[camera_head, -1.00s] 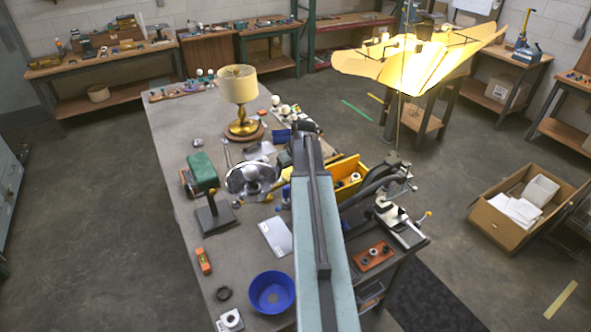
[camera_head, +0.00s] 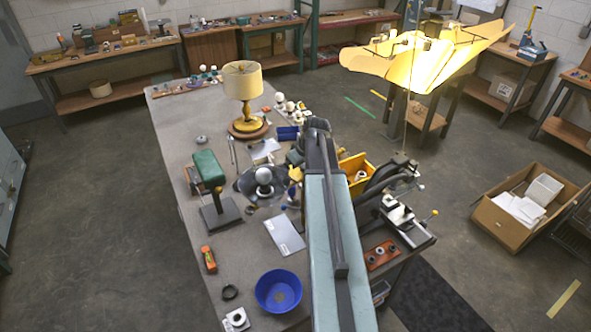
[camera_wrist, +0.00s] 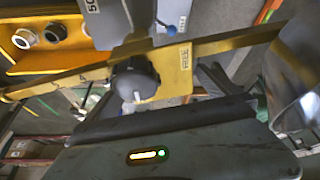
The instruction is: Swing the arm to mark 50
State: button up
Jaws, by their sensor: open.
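In the wrist view a flat brass-yellow arm (camera_wrist: 215,47) crosses the picture, with a dark round knob (camera_wrist: 134,80) and a plate marked FREE (camera_wrist: 184,60). A grey piece (camera_wrist: 104,20) marked 50 stands at the upper left. A shiny metal shade (camera_wrist: 305,75) is at the right edge; a dish-like shade (camera_head: 250,187) with a white ball shows left of my arm in the head view. My gripper (camera_head: 297,160) is over the bench near the shade, partly hidden by my arm. It is open. Its contact with the brass arm cannot be made out.
A yellow bin (camera_head: 355,170) and a black jointed stand (camera_head: 385,185) are right of my arm. A green-topped stand (camera_head: 208,170), a blue bowl (camera_head: 279,291) and a brass lamp (camera_head: 243,90) stand on the bench (camera_head: 180,130). The floor at left is clear.

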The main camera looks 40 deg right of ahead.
jog(key=p+v, duration=0.7)
jog(key=v, duration=0.1)
jog(key=shift+r, duration=0.1)
jog(key=shift+f, duration=0.2)
